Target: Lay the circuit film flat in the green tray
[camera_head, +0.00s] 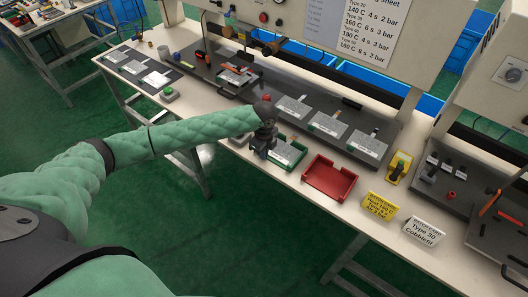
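The green tray (303,158) stands at the front of the bench, left of the red tray. A grey film-like piece (287,152) shows inside it; I cannot tell whether it lies fully flat. My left gripper (262,153) points down at the tray's left end and hides that part. Its fingers are dark and small, so I cannot tell whether they are open or hold the film. Several similar grey films lie behind on the dark mat, among them one film (293,107), a second (327,125) and a third (367,145). My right gripper is out of view.
The red tray (330,192) is empty, close on the right. Beyond it are a yellow sign (380,206), a white sign (423,231) and a yellow device (398,168). A green button box (169,94) and more flat pieces are at the left.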

